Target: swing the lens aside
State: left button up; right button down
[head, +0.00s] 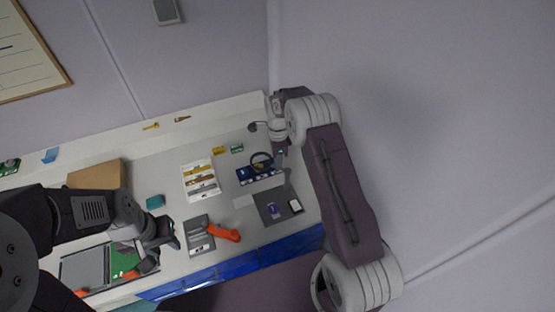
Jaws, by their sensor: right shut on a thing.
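The lens (261,161), a dark round ring with a yellowish part inside, is at the right of the bench above a blue block. My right gripper (279,157) reaches down at its right edge and is shut on it; the arm hides part of the contact. My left gripper (170,243) hangs over the left part of the bench, apart from the lens. Its fingers are dark and small, so I cannot tell whether they are open.
A dark blue block (245,176) lies under the lens. A grey mat (267,212) is nearer the front. The wall stands close at the right.

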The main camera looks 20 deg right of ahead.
jog(key=c, duration=1.1)
grip_release()
jog(key=shift+c, duration=0.2)
jog(key=shift+r, duration=0.1)
notch_tip(320, 180, up, 9)
jog(key=b, duration=0.2)
